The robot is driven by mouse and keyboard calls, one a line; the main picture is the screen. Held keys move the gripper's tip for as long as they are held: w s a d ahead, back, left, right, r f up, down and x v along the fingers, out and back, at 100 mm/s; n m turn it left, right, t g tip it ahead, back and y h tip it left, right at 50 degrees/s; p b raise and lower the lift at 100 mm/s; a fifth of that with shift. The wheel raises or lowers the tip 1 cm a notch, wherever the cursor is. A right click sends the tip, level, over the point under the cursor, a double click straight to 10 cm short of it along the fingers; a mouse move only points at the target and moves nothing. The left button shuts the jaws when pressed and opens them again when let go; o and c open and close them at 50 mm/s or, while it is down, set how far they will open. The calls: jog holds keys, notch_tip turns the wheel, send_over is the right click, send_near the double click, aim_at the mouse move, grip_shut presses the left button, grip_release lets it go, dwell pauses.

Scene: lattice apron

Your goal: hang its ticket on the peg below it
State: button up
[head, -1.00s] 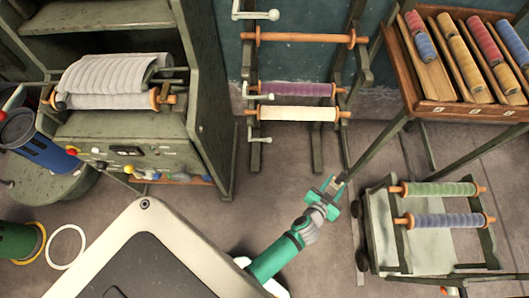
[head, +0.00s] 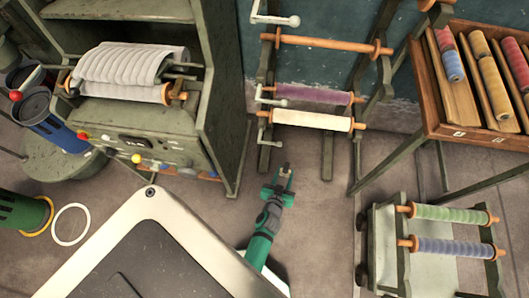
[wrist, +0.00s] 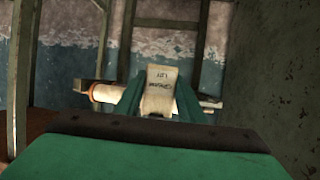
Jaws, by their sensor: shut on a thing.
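My gripper (head: 285,172) is shut on a small cream ticket (wrist: 158,88). In the wrist view the ticket stands between the two green fingers, with dark lettering on its face. In the head view my gripper points up the picture, at the foot of a dark rack. The rack holds a bare wooden roller (head: 330,45), a purple roll (head: 312,95) and a cream roll (head: 312,120). The cream roll (wrist: 105,94) lies behind the ticket in the wrist view, partly hidden by the ticket and fingers. I cannot make out a peg for certain.
A grey-green machine (head: 150,135) with a pale cloth roll stands left of the rack. A wooden tray of rolls (head: 460,138) stands at right. A low cart (head: 385,240) carries a green and a blue roll. Floor between rack and cart is clear.

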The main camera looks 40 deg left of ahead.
jog(key=s+a+f+n+g+y, duration=0.1)
jog(key=s+a+f+n+y, duration=0.15)
jog(key=s+a, duration=0.35)
jog(key=w+r+x, duration=0.1)
jog(key=r+x, duration=0.2)
jog(key=x, duration=1)
jog(key=shift+w+a, duration=0.25)
jog(key=shift+a, duration=0.15)
dwell(1.0)
jog(key=shift+f+m, duration=0.2)
jog(key=shift+m, duration=0.05)
jog(key=o, duration=1.1)
jog(key=shift+s, duration=0.1)
